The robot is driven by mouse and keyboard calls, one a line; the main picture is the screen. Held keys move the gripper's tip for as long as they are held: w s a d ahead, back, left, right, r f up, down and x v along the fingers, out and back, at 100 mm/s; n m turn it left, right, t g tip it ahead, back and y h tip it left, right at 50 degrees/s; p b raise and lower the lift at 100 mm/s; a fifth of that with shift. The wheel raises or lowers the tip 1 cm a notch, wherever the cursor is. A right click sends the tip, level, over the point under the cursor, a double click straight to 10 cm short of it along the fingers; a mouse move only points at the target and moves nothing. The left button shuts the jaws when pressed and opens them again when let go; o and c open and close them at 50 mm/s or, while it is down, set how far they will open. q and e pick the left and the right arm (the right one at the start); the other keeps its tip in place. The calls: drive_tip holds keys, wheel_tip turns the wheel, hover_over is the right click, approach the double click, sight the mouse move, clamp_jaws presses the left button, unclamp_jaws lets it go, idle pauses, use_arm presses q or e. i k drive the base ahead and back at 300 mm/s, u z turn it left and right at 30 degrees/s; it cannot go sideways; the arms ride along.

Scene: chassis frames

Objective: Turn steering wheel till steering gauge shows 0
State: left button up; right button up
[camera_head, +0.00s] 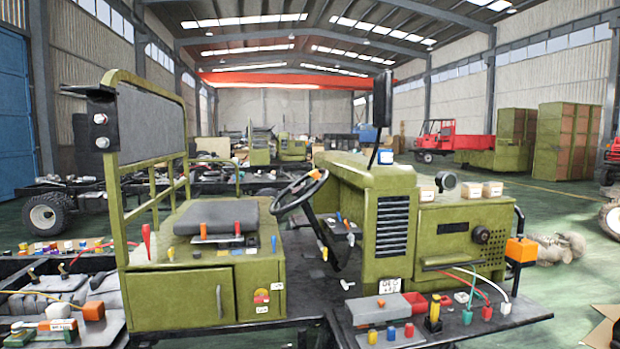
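The black steering wheel (299,191) stands tilted on its column in the middle of the green vehicle, between the seat and the front cowl. A small round dark gauge-like part (446,180) stands on top of the front cowl, to the right of the wheel. I cannot tell whether it is the steering gauge, and no reading can be made out. Neither of my grippers shows in this view.
A dark seat (217,217) and a green rail frame (118,155) are left of the wheel. A black upright mirror (382,98) rises above the cowl (376,180). A low shelf with a grey toolbox (378,309) and coloured cables lies in front.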

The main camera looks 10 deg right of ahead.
sight(300, 194)
drive_tip(key=u, duration=0.45)
drive_tip(key=i, duration=1.05)
drive_tip(key=z, duration=0.25)
